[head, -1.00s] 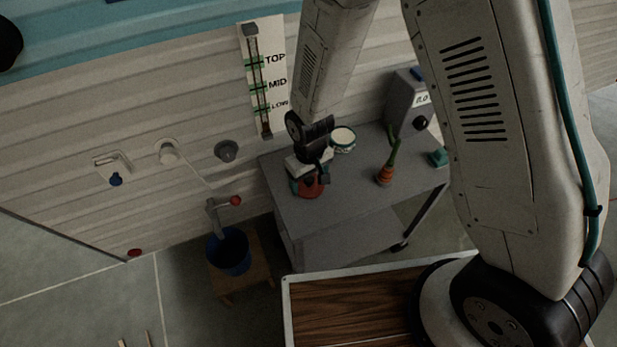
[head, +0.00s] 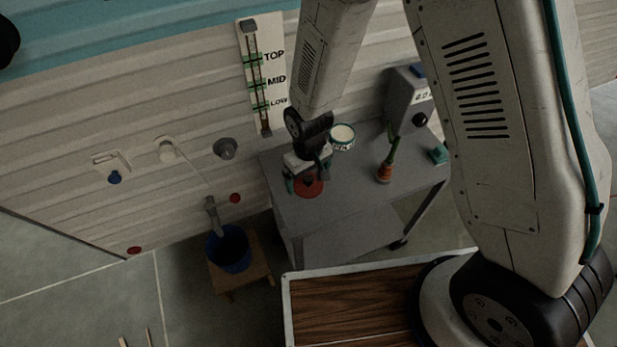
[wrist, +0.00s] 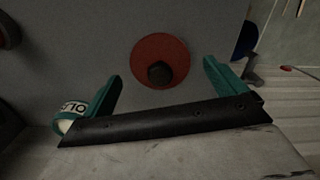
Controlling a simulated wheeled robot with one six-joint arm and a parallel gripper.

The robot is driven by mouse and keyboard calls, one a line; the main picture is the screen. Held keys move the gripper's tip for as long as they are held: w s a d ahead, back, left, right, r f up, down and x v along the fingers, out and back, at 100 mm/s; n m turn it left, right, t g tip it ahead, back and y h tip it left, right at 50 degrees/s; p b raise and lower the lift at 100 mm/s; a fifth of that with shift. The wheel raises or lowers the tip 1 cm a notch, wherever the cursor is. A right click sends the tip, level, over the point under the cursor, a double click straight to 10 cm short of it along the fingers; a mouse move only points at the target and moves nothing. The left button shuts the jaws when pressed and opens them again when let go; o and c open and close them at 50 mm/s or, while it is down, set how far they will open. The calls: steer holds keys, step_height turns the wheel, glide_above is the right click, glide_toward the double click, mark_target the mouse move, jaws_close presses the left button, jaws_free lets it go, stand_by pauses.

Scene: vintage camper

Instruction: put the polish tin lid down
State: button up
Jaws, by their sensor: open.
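The polish tin lid is a red disc with a dark knob (wrist: 174,50). It lies flat on the grey cart top, and its red edge also shows under my gripper in the head view (head: 311,189). My gripper (wrist: 162,69) is open, its two teal fingers apart on either side of the lid, with clear gaps and no contact visible. In the head view my gripper (head: 306,176) is low over the cart's near left part and hides some of the lid. The open-looking polish tin (head: 343,137), pale-topped with a green-and-white label, stands behind it; part shows in the wrist view (wrist: 72,124).
The grey cart (head: 290,215) also bears an orange-based green item (head: 385,172), a small green block (head: 439,156) and a grey box with a display (head: 402,100). A blue bucket (head: 230,262) on a wooden stool stands left. The cart's front middle is clear.

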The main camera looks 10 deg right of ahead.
mark_target(309, 179)
step_height(309, 179, up, 11)
stand_by(0.3)
steer(key=s+d+r+m, duration=0.35)
steer(key=d+r, duration=0.75)
steer(key=r, duration=0.5)
steer(key=s+d+r+m, duration=0.1)
steer(key=s+d+r, duration=0.4)
steer(key=s, duration=0.3)
steer(key=s+d+r+m+t, duration=0.1)
steer(key=s+d+r, duration=0.4)
steer(key=s, duration=0.3)
